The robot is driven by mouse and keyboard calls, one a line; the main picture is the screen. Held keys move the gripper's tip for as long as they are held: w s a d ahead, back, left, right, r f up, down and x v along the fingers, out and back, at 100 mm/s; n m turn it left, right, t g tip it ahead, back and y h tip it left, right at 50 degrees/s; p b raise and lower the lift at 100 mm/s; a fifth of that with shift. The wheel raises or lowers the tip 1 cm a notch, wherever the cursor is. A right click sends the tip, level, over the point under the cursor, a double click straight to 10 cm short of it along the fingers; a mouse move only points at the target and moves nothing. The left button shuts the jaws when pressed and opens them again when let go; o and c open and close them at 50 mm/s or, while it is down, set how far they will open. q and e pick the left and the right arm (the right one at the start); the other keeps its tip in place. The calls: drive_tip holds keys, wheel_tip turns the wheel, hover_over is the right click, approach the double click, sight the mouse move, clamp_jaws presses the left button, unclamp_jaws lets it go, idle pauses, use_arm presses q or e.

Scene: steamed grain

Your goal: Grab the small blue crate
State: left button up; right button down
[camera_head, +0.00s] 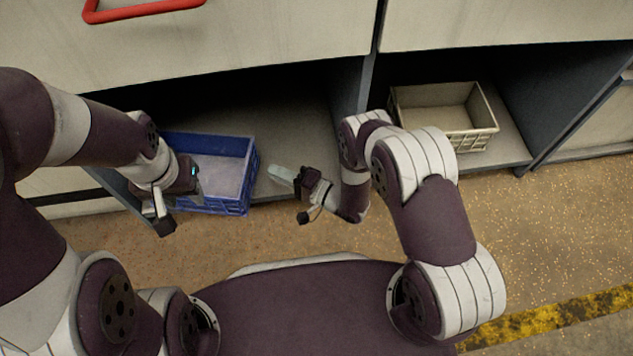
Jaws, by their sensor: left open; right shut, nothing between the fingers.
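The small blue crate (226,165) sits on the low shelf of the left compartment, its front edge near the shelf's front. It looks empty, and its left part is hidden behind my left arm. My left gripper (182,210) is open at the crate's front left side; I cannot tell whether it touches the rim. My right gripper (281,175) is shut and empty, just right of the crate and apart from it, pointing left toward it.
A beige crate (447,108) stands in the right compartment. A grey divider (350,88) separates the compartments. Pale cabinet fronts (250,38) hang above, with a red handle (140,12) at top left. The speckled floor is clear, with a yellow stripe (560,318) at lower right.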

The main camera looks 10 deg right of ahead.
use_arm(q)
drive_tip(key=r+p, duration=0.1)
drive_tip(key=r, duration=0.1)
drive_tip(key=r+p, duration=0.1)
drive_tip(key=p, duration=0.1)
drive_tip(key=shift+a+r, duration=0.2)
drive_tip(key=shift+r, duration=0.15)
use_arm(e)
drive_tip(key=v, duration=0.8)
drive_tip(key=shift+s+d, duration=0.25)
use_arm(q)
drive_tip(key=shift+c, duration=0.3)
use_arm(e)
drive_tip(key=shift+r, duration=0.15)
